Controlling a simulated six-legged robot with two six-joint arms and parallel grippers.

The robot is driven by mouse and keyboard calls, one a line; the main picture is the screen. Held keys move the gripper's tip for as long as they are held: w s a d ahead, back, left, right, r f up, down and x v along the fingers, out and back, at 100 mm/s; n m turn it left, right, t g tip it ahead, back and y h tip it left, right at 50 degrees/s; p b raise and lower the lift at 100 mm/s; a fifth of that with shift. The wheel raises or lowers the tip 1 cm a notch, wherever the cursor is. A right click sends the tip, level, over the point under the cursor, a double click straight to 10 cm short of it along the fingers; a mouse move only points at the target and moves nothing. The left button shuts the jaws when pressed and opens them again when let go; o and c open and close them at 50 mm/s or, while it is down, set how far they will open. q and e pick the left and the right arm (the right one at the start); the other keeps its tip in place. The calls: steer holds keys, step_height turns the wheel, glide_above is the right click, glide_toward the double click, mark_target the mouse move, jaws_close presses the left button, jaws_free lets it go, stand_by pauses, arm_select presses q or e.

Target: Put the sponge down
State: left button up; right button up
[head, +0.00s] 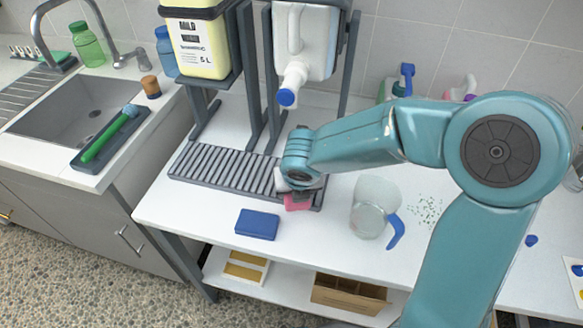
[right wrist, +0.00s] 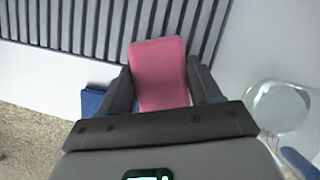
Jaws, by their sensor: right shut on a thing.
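The pink sponge (head: 298,201) is between the fingers of my right gripper (head: 299,190), over the front right end of the slatted grey drain rack. In the right wrist view the sponge (right wrist: 160,72) sticks out beyond the two dark fingers (right wrist: 165,95), which are shut on it. I cannot tell whether its underside touches the rack or table. My left gripper is in neither view.
A blue block (head: 257,224) lies on the white table left of the sponge. A clear jug with a blue handle (head: 374,208) stands to the right, near scattered green specks (head: 428,210). The slatted rack (head: 225,169) sits beneath the dispenser stands. A sink (head: 80,105) is at the left.

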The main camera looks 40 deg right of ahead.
steer(key=w, duration=0.1)
steer(key=w+d, duration=0.1)
steer(key=w, duration=0.1)
steer(key=shift+w+d, duration=0.1)
steer(key=shift+d, duration=0.25)
steer(key=shift+w+d+r+p, duration=0.1)
steer(key=shift+w+d+p, duration=0.2)
steer(key=shift+w, duration=0.3)
steer(key=shift+w+d+p, duration=0.3)
steer(key=shift+w, duration=0.3)
steer(key=shift+b+x, duration=0.35)
steer(key=shift+x, duration=0.4)
steer(key=shift+f, duration=0.25)
steer(key=shift+s+a+r, duration=0.1)
steer(key=shift+f, duration=0.2)
steer(key=o, duration=1.1)
